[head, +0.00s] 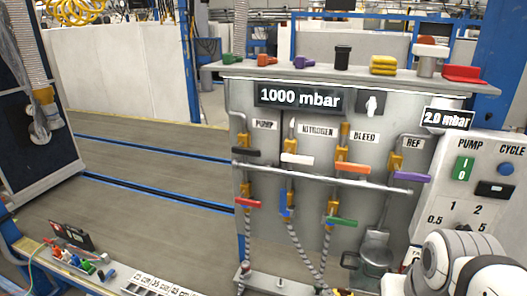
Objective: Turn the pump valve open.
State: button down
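The charging panel (334,128) stands at the right of the head view. Under its PUMP label (264,125) is a brass valve with a black lever handle (245,153), the pump valve. This handle lies roughly level, across its upright pipe. A white handle (297,158) sits under NITROGEN, an orange one (352,167) under BLEED and a purple one (410,177) by REF. The main display (299,97) reads 1000 mbar. White rounded links of my arm show at the lower right. My gripper is not in view, and nothing visible touches the pump valve handle.
A level pipe (330,178) runs below the upper handles. Lower handles are red (248,203), blue (286,212) and green (342,221). A control box (469,185) with a pump switch stands at the right. Small items line the top shelf (350,76). Floor at left is open.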

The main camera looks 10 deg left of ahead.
aim_at(238, 149)
jog(key=z, duration=0.7)
jog(key=k, duration=1.3)
jog(key=u, duration=1.1)
jog(key=i, duration=1)
jog(key=u, duration=0.05)
